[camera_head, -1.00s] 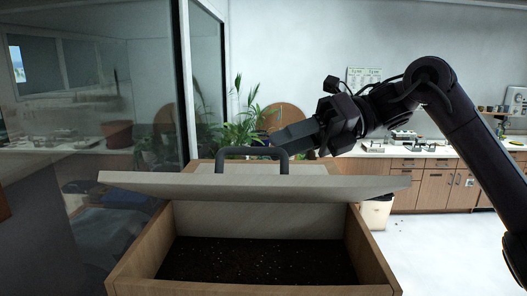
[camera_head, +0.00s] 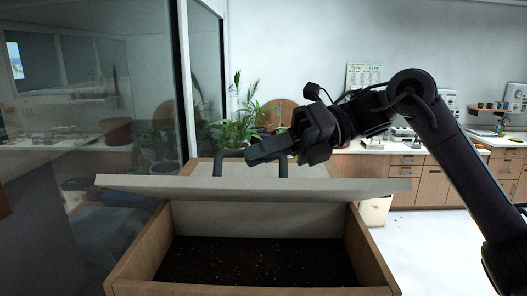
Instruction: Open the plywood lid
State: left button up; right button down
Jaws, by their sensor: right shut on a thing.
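The pale plywood lid (camera_head: 300,190) is tilted partly up over a wooden box (camera_head: 130,255), its near edge raised above the rim. Dark soil (camera_head: 255,262) shows inside below it. A dark arched handle (camera_head: 218,165) stands on the lid. My right gripper (camera_head: 265,151) comes in from the right and is shut on the handle's top bar, covering its right part. The exact contact of the fingers is hidden. My left gripper is not in view.
A glass partition with a dark frame (camera_head: 184,80) stands close on the left. Potted palms (camera_head: 238,125) stand behind the box. A counter with wooden cabinets (camera_head: 435,180) runs along the back right, with a pale bin (camera_head: 374,211) before it. The floor at right is clear.

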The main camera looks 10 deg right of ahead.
jog(key=w+d+r+m+g, duration=0.1)
jog(key=w+r+m, duration=0.1)
jog(key=w+r, duration=0.3)
jog(key=shift+w+d+y, duration=0.25)
jog(key=shift+w+y, duration=0.05)
jog(key=shift+w, duration=1.2)
jog(key=c, duration=1.5)
grip_release()
jog(key=shift+o, duration=0.2)
jog(key=v, duration=0.7)
jog(key=shift+d+b, duration=0.4)
